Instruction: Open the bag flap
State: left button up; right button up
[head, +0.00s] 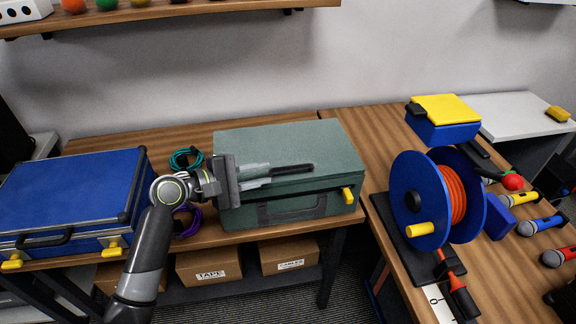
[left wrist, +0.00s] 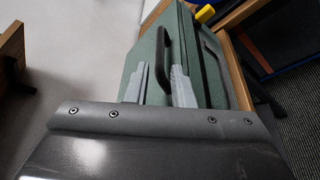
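A green case-like bag (head: 240,140) stands on the wooden table, its top flap closed. A black handle (head: 294,170) lies on the flap; a second dark green handle (head: 290,208) is on the front face. My left gripper (head: 268,176) is over the flap's left part, pointing right toward the black handle. In the left wrist view the two grey fingers (left wrist: 160,75) are apart, with one end of the black handle (left wrist: 160,45) showing between them. I cannot tell whether they touch it. My right gripper is in neither view.
A blue case (head: 70,190) stands at the left, with teal (head: 186,158) and purple cable coils (head: 186,222) beside it. A blue reel of orange cable (head: 420,200) and several microphones are on the right table. Cardboard boxes (head: 208,265) sit below. A shelf (head: 170,15) runs above.

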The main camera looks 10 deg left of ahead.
aim_at(282, 170)
pick_arm(q)
jog(key=x, duration=0.8)
jog(key=shift+p, duration=0.4)
grip_shut()
